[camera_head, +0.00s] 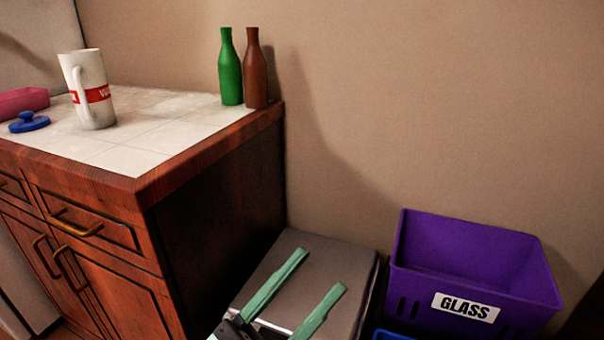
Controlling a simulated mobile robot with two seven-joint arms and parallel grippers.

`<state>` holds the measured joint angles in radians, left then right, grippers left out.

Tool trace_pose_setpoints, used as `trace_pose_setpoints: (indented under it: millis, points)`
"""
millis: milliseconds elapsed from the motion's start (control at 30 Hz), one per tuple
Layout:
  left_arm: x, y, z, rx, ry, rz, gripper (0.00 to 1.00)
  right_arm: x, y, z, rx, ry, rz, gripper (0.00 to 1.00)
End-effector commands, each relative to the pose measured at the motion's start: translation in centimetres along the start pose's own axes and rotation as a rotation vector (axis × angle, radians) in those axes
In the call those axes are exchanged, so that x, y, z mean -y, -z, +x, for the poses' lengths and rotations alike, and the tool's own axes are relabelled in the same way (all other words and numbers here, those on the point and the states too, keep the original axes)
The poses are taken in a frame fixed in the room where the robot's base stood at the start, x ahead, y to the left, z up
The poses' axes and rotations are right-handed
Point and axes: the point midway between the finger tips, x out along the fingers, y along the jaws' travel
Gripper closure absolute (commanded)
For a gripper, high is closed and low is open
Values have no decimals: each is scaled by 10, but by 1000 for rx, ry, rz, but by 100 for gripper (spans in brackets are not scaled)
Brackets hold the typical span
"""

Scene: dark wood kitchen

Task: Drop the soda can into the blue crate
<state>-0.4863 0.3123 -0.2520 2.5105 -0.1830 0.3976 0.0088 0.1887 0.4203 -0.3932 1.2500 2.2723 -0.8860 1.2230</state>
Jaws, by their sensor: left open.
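No soda can shows in the head view. A small strip of blue rim (391,335), which may be the blue crate, shows at the bottom edge in front of the purple crate; the rest is cut off. My left gripper (320,270) comes in from the bottom with two green fingers spread apart and nothing visible between them. It is over a grey flat-topped box, left of the blue rim. My right gripper is not in view.
A purple crate (475,262) labelled GLASS stands at right by the wall. The grey box (340,255) stands beside the wooden counter (215,225). On the counter are a white mug (92,98), green bottle (230,75), brown bottle (255,75), blue lid (29,123) and pink object (22,101).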

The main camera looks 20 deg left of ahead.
Motion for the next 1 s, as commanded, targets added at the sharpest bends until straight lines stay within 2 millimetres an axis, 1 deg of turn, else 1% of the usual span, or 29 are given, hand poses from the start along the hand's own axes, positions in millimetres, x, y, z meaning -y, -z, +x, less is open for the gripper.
trace_pose_setpoints:
  millis: [33,100,433,467,667,900,1000]
  points:
    - [-4,-7,-7,3,-3,4,50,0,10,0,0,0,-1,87]
    - [-6,-10,-9,6,-5,7,50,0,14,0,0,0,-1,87]
    - [-6,-11,-9,9,-7,12,50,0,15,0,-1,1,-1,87]
    - [-6,-11,-9,9,-7,12,50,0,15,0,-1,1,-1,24]
    - [-6,-11,-9,10,-7,11,50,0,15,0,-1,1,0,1]
    - [-6,-11,-9,10,-7,11,50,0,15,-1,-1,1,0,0]
    - [-6,-10,-8,10,-6,10,50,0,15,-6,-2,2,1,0]
